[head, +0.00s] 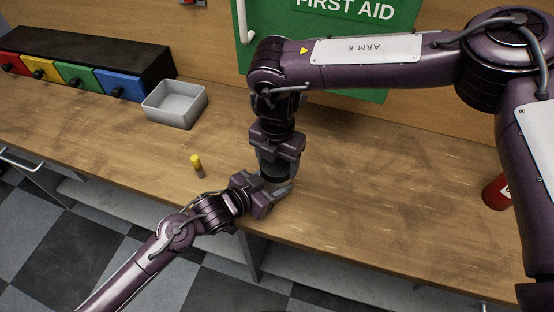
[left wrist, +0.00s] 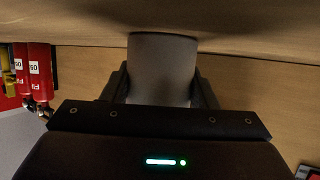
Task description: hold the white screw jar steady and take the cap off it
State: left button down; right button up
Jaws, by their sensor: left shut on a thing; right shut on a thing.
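The white screw jar (left wrist: 162,68) looks grey in the shade and stands on the bench top, which is at the top of the left wrist view. My left gripper (head: 280,190) is shut on the jar's side, with a dark finger on each side of it. My right gripper (head: 278,178) points straight down from above, over the jar, and is shut at its top. The cap is hidden by the grippers in the head view and does not show in the left wrist view. Most of the jar is hidden in the head view too.
A small yellow and grey cylinder (head: 196,162) stands left of the grippers. A grey open bin (head: 175,118) and a dark box with coloured drawers (head: 80,76) are further back. A red can (head: 496,192) stands at the right. The bench's front edge is close to my left gripper.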

jog(key=n, duration=0.6)
jog(key=shift+n, duration=0.4)
jog(key=n, duration=0.6)
jog(key=shift+n, duration=0.4)
jog(key=n, duration=0.6)
jog(key=shift+n, duration=0.4)
jog(key=n, duration=0.4)
jog(key=shift+r, duration=0.1)
jog(key=n, duration=0.7)
jog(key=shift+n, duration=0.3)
jog(key=n, duration=0.5)
jog(key=shift+w, duration=0.1)
jog(key=shift+a+n, duration=0.15)
jog(key=shift+n, duration=1.05)
pick_arm(q)
jog(key=shift+d+r, duration=0.1)
pick_arm(e)
jog(key=shift+n, duration=0.9)
jog(key=shift+a, duration=0.1)
